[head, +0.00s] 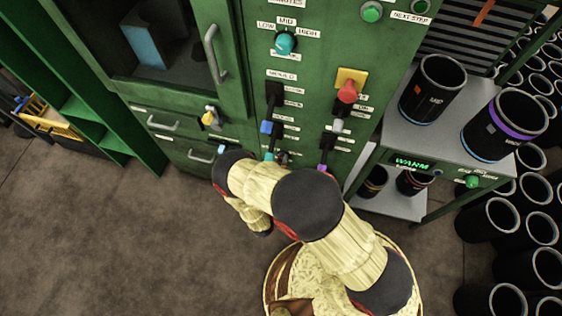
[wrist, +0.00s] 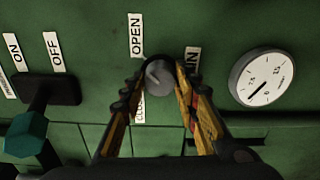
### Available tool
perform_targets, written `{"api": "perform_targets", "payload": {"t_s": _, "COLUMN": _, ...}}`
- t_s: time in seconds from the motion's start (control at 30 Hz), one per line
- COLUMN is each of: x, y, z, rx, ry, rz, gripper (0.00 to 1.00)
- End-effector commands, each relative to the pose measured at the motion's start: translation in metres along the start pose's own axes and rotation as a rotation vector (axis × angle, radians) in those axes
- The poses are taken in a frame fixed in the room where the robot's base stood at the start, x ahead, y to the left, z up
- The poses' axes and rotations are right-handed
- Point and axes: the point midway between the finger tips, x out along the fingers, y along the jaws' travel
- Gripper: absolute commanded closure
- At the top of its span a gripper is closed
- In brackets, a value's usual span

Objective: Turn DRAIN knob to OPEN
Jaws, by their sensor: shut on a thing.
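The grey round DRAIN knob (wrist: 153,72) is on the green panel in the wrist view. My gripper (wrist: 161,82) has its two yellow-and-black fingers closed on the knob, one on each side. An OPEN label (wrist: 136,34) is above the knob. A CLOSE label (wrist: 139,108) is below it, partly covered by the left finger. The DRAIN label (wrist: 192,60) is at the right, showing only its last letters. I cannot tell for certain which label the knob points to. In the head view my arm hides the knob and the gripper.
A round white gauge (wrist: 262,78) is right of the knob. A teal-handled lever (wrist: 27,133) with ON and OFF labels is at the left. In the head view, a red button (head: 347,91) is higher on the panel, and black sleeves (head: 432,88) stand on a grey shelf at right.

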Motion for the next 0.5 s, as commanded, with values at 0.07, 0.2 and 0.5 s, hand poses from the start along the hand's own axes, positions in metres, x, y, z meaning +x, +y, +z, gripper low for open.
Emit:
{"api": "perform_targets", "payload": {"t_s": 0.07, "x": -0.0003, "y": -0.0011, "z": 0.0006, "rx": 0.029, "ry": 0.0, "rz": -0.002, "gripper": 0.95}}
{"api": "perform_targets", "payload": {"t_s": 0.2, "x": -0.0002, "y": -0.0008, "z": 0.0005, "rx": 0.067, "ry": 0.0, "rz": -0.002, "gripper": 0.95}}
{"api": "perform_targets", "payload": {"t_s": 0.5, "x": -0.0002, "y": -0.0008, "z": 0.0008, "rx": 0.09, "ry": 0.0, "rz": -0.002, "gripper": 0.95}}
